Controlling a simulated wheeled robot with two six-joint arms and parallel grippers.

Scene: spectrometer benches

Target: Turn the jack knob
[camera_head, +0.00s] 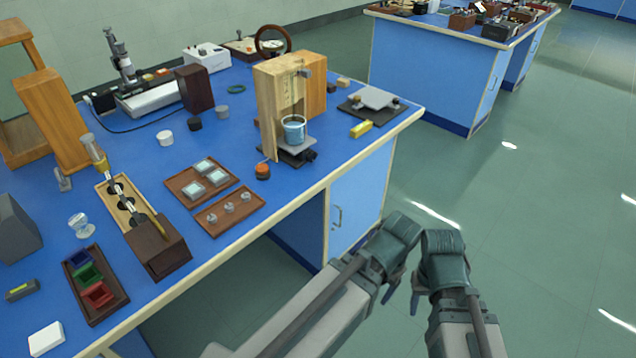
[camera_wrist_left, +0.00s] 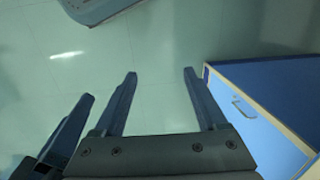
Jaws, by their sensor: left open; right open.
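A small jack (camera_head: 299,144) with a pale top plate and dark base stands near the bench's front edge, in front of a wooden housing. A dark knob (camera_head: 311,155) sticks out at its right side. A beaker of blue liquid (camera_head: 293,130) stands on its plate. A second, low jack (camera_head: 374,98) with small knobs sits on a dark board farther right. My left gripper (camera_wrist_left: 160,76) is open and empty over the floor, off the bench. My right gripper (camera_head: 415,292) is beside it, also away from the bench; its fingers are partly hidden.
A cabinet door (camera_head: 352,205) is below. Floor to the right is free.

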